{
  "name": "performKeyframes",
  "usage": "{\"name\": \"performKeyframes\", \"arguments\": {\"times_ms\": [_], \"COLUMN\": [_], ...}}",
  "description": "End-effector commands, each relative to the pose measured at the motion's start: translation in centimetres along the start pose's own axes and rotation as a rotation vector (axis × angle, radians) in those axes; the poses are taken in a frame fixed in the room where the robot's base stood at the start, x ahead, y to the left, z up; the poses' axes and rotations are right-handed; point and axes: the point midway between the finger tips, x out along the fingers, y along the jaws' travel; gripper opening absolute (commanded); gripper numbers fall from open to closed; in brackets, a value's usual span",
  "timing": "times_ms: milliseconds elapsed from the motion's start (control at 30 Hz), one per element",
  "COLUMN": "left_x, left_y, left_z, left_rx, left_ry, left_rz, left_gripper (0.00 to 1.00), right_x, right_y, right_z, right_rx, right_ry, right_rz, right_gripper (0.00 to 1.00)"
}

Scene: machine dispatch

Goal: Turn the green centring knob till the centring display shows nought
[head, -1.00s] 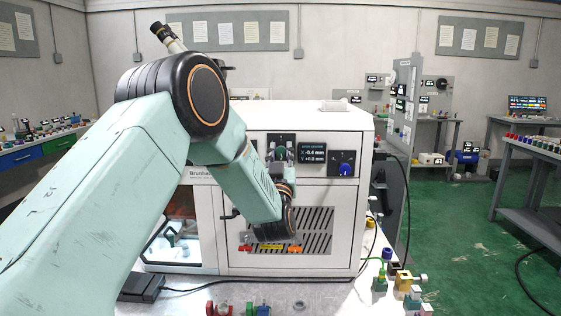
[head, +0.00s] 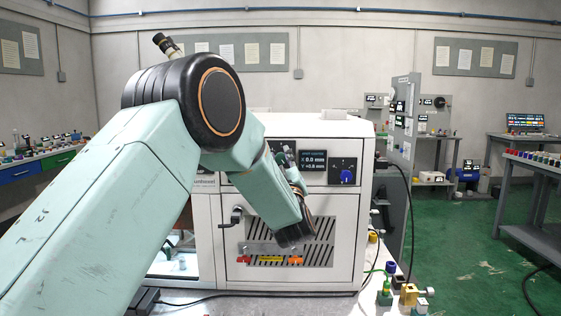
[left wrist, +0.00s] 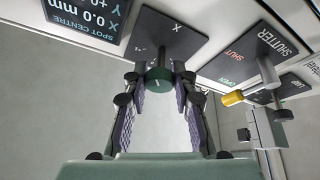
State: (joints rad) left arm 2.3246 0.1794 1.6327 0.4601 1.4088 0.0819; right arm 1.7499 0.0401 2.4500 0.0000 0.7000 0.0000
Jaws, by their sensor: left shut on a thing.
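The green centring knob (left wrist: 160,92) sticks out of a dark plate marked X in the left wrist view. My left gripper (left wrist: 160,84) is shut on it, one finger on each side. The centring display (head: 312,160) on the white machine (head: 345,215) reads X 0.0 mm and Y about +0.8 mm. Part of the display (left wrist: 84,18) also shows in the left wrist view, with X at 0.0 mm. My right gripper is out of view.
A blue knob (head: 346,177) sits right of the display. In the left wrist view a shutter lever with a yellow grip (left wrist: 233,98) stands right of the green knob. Small coloured parts (head: 410,294) lie at the bench's right front.

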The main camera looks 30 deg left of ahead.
Motion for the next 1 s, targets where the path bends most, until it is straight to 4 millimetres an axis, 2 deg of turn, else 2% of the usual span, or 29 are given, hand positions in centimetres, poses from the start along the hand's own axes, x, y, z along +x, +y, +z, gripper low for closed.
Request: {"name": "performKeyframes", "arguments": {"times_ms": [200, 233, 467, 800, 1000], "left_x": [-0.1, -0.1, 0.0, -0.2, -2.5], "left_y": [0.0, 0.0, 0.0, 0.0, 0.1], "left_z": [0.2, 0.2, 0.1, 0.0, 0.1], "left_rx": [0.002, 0.002, 0.002, 0.002, 0.003], "left_ry": [-0.005, -0.005, -0.003, -0.002, -0.003], "left_rz": [0.001, 0.001, 0.001, 0.001, 0.003], "left_gripper": [0.0, 0.29, 0.49, 0.5, 0.5], "right_x": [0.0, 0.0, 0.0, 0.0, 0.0], "right_y": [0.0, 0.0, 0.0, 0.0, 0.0], "right_z": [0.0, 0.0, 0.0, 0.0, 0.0], "right_rx": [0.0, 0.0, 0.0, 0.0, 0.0], "right_ry": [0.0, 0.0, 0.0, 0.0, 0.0], "right_rz": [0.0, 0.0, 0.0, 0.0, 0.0], "right_gripper": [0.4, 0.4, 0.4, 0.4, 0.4]}}
